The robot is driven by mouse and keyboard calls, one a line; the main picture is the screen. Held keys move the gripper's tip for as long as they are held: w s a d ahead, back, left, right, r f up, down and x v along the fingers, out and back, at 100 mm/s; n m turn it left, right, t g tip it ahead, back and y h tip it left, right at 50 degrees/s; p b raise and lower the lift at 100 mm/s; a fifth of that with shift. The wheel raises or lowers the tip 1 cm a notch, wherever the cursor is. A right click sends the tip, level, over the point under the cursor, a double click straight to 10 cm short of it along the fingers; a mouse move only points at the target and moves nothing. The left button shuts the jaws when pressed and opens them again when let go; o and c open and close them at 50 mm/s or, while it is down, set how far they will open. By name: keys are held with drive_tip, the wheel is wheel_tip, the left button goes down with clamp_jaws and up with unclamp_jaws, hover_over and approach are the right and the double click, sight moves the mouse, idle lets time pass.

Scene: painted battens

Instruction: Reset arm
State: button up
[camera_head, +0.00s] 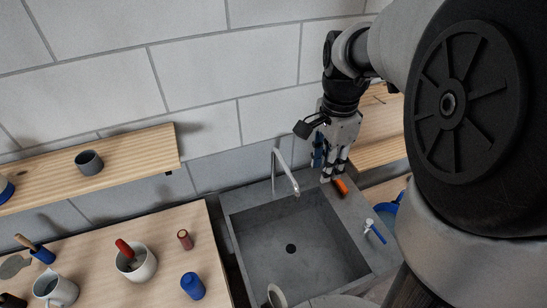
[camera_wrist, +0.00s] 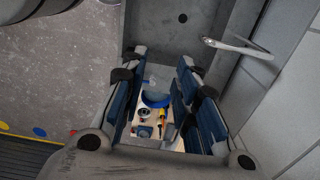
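My gripper (camera_head: 328,170) hangs fingers-down near the wall, above the right rear of the grey sink (camera_head: 233,236). In the wrist view my gripper (camera_wrist: 162,60) shows its two blue-padded fingers spread apart, with no object held between them. A small orange thing (camera_head: 341,186) shows just below the fingertips, at the sink's right rim; whether the fingers touch it I cannot tell.
A tap (camera_head: 284,172) rises left of my gripper. A wooden shelf (camera_head: 140,150) with a grey cup (camera_head: 89,162) is at left. The wooden counter (camera_head: 185,222) holds a mortar (camera_head: 137,264), a blue jar (camera_head: 193,285) and a jug (camera_head: 55,290). A blue-handled item (camera_head: 376,232) lies right of the sink.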

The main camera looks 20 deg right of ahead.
drive_tip(key=s+a+f+n+t+b, duration=0.2)
drive_tip(key=s+a+f+n+b, duration=0.4)
drive_tip(key=f+n+b, duration=0.3)
drive_tip(key=s+a+f+n+t+b, duration=0.2)
drive_tip(key=s+a+f+n+b, duration=0.4)
drive_tip(key=b, duration=0.8)
wheel_tip(320, 180, down, 5)
drive_tip(key=s+n, duration=0.2)
drive_tip(key=n, duration=0.1)
drive_tip(key=shift+a+r+t, duration=0.15)
drive_tip(key=shift+a+t, duration=0.05)
drive_tip(key=shift+t, duration=0.1)
